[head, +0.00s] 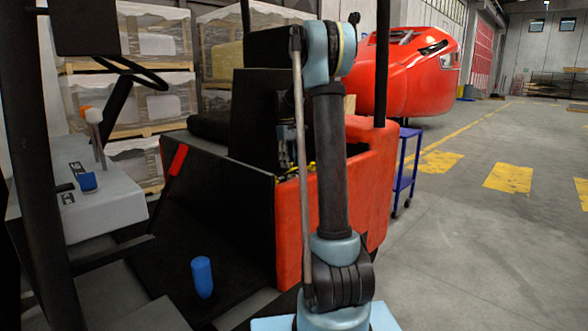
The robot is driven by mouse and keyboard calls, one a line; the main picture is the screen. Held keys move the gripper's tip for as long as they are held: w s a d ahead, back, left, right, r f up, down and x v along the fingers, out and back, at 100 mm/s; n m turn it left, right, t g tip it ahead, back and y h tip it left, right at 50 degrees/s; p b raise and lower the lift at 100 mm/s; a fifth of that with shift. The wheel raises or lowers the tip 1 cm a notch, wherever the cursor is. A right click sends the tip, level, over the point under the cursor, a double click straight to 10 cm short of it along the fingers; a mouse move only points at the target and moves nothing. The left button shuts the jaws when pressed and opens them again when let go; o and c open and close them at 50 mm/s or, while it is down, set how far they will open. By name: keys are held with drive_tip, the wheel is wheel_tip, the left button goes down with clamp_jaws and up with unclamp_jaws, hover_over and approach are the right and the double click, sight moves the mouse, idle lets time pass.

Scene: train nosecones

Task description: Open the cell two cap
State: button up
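Small yellow caps (312,166) show in the head view on the battery in the open bay of the red vehicle. They are tiny and partly hidden by my arm, and I cannot tell which one is the cell two cap or whether it is open. My gripper (285,160) points down just above the caps at the left of my arm. It is small and dark, so its finger opening and any contact with a cap cannot be made out.
The red vehicle body (376,190) surrounds the bay, with a black raised cover or seat panel (256,110) behind. A black post stands at its right. A blue cart (405,170) is beyond. A blue cylinder (202,277) stands on the vehicle floor. Open floor lies right.

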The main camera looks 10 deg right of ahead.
sight(292, 167)
drive_tip(key=shift+s+d+f+t+y, duration=0.15)
drive_tip(key=shift+s+d+t+y, duration=0.15)
drive_tip(key=shift+s+t, duration=0.2)
wheel_tip(292, 167, up, 17)
drive_tip(key=s+f+m, duration=0.1)
drive_tip(key=s+f, duration=0.3)
drive_tip(key=s, duration=0.6)
drive_tip(key=s+f+m+t, duration=0.1)
drive_tip(key=s+f, duration=0.4)
drive_tip(key=s, duration=0.5)
drive_tip(key=s+f+m, duration=0.2)
drive_tip(key=s+f, duration=0.3)
drive_tip(key=s, duration=0.5)
drive_tip(key=shift+s+m+t, duration=0.3)
